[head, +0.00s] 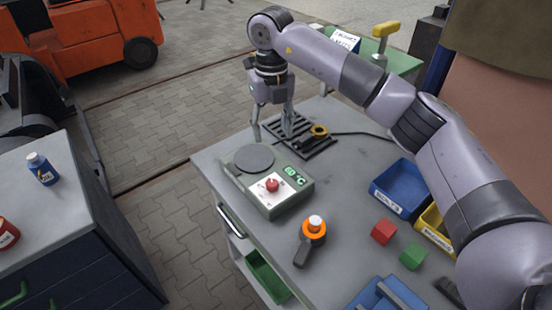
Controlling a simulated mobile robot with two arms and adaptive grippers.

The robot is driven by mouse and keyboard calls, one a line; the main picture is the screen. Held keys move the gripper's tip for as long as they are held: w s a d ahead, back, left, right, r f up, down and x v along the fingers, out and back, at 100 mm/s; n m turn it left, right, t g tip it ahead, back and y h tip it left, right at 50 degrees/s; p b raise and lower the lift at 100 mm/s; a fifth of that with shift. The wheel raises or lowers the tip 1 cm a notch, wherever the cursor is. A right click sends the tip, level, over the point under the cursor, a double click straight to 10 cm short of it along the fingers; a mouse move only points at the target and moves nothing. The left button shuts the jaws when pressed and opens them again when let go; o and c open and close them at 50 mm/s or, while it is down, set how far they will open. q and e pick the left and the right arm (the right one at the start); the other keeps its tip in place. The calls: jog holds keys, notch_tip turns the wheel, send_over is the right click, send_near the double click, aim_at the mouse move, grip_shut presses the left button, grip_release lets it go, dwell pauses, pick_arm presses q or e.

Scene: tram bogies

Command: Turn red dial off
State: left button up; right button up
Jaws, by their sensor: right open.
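The red dial (272,185) sits on a white plate on the front of a grey-green device (262,205) on the workbench. A dark round plate (254,158) and a green lit display (294,175) are on the same device. My right gripper (272,134) points down behind the device, over the bench's far edge near a dark grate. Its fingers are apart and I see nothing between them. It is clear of the dial. The dial's pointing direction is too small to tell. My left gripper is not in view.
An orange-and-black tool (312,240) lies in front of the device. Blue bin (400,188), yellow bin (437,228), red block (383,231) and green block (413,257) are at right.

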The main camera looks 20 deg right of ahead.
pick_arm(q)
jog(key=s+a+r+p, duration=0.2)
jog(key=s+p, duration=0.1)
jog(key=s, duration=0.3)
pick_arm(e)
send_over(272, 183)
notch_tip(272, 183, down, 9)
jog(key=shift+f+p, duration=0.1)
jog(key=shift+p, duration=0.3)
notch_tip(272, 183, down, 5)
jog(key=shift+s+r+p, duration=0.1)
jog(key=shift+r+p, duration=0.05)
jog(key=shift+p, duration=0.55)
jog(key=shift+f, duration=1.35)
jog(key=shift+c, duration=1)
jog(key=c, duration=0.5)
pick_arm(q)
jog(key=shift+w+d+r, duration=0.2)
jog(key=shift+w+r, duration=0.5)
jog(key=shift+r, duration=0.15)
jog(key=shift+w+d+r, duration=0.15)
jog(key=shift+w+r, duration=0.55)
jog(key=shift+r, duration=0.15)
pick_arm(e)
jog(key=c, duration=0.5)
